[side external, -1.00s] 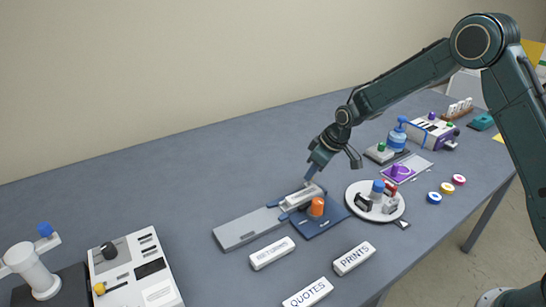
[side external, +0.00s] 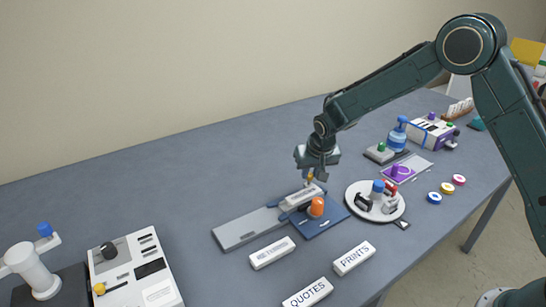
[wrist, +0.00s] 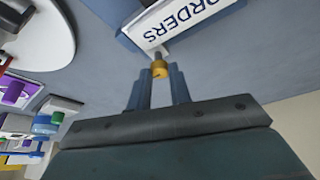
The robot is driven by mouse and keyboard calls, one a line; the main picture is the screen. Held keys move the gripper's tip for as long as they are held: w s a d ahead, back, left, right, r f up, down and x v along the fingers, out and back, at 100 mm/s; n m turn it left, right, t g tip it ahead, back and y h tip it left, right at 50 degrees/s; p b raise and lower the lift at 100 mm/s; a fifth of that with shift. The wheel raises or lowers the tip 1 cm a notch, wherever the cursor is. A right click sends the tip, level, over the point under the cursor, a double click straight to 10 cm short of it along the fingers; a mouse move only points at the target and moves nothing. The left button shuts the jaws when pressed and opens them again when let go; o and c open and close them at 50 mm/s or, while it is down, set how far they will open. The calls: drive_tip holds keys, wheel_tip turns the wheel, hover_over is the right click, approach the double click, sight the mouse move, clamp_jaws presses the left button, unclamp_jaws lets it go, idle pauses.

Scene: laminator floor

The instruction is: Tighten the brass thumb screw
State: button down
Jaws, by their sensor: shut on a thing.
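The brass thumb screw (side external: 310,177) is a small yellow knob at the back end of the white ORDERS block (side external: 302,197). In the wrist view the screw (wrist: 159,69) sits between the tips of my two blue-grey fingers, its shank towards the block (wrist: 185,20). My gripper (side external: 313,171) comes down from above and is shut on the screw; it also shows in the wrist view (wrist: 159,76). How far the screw is threaded in cannot be told. The block lies across a grey plate (side external: 245,230) and a blue plate (side external: 330,225).
An orange knob (side external: 317,207) stands on the blue plate, close to the block. A round white tray (side external: 352,191) with small items is to the right. Loose labels RETURNS (side external: 271,253), PRINTS (side external: 354,259) and QUOTES (side external: 308,293) lie in front. The table behind is clear.

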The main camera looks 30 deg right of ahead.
idle(0.3)
drive_tip(key=c, duration=1.3)
unclamp_jaws()
drive_tip(key=shift+v, duration=6.85)
drive_tip(key=shift+a, duration=0.1)
